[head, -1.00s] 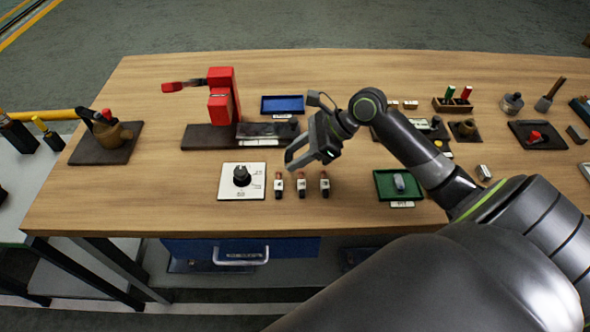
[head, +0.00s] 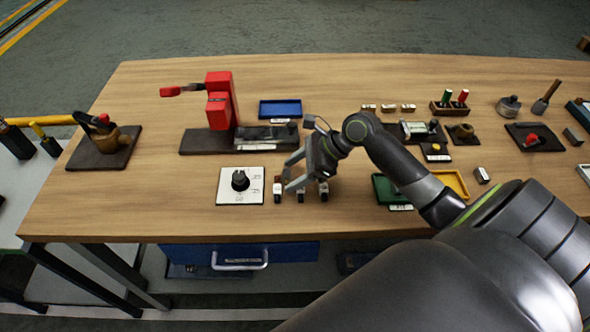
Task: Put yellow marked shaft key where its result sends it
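My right gripper (head: 289,174) reaches in from the right and hangs over the row of three small red-and-black pieces with white tags. Its two fingers are apart, and I see nothing between them. The left piece (head: 277,189) is clear of the gripper; the middle piece (head: 300,192) and right piece (head: 324,192) are partly covered by it. I cannot tell whether it touches them. No yellow mark shows on any of these pieces, and I cannot make out which thing is the yellow marked shaft key. My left gripper is not in view.
A white dial plate (head: 227,192) with a black knob lies left of the row. A blue tray (head: 280,108) and red press (head: 219,105) stand behind. A green tray (head: 383,190) and yellow tray (head: 457,181) lie right, partly behind my arm. Three small blocks (head: 388,108) lie farther back.

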